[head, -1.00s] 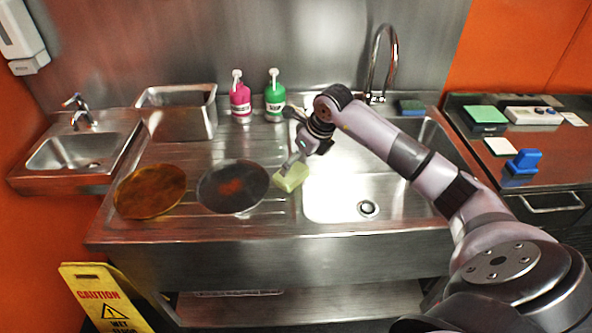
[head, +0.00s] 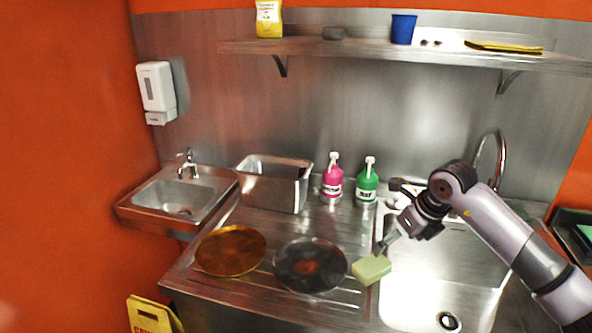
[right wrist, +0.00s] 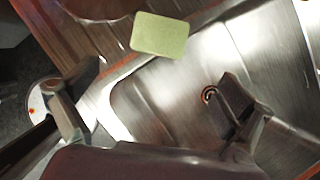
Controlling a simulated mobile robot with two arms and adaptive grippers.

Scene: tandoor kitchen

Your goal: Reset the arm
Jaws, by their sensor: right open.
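My right gripper (head: 385,244) reaches in from the right above the sink unit. In the right wrist view its two fingers stand wide apart with nothing between them (right wrist: 158,85). A pale green sponge (head: 371,269) lies by the left edge of the sink basin (head: 410,300), close to the gripper in the head view. In the right wrist view the sponge (right wrist: 160,36) shows beyond the fingers, outside their grip. My left gripper is not in view.
A brown round pan (head: 231,250) and a dark pan (head: 310,265) lie on the drainboard. Pink (head: 332,181) and green (head: 367,185) bottles and a steel tub (head: 272,186) stand behind. A shelf (head: 400,52) runs above. The basin looks empty.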

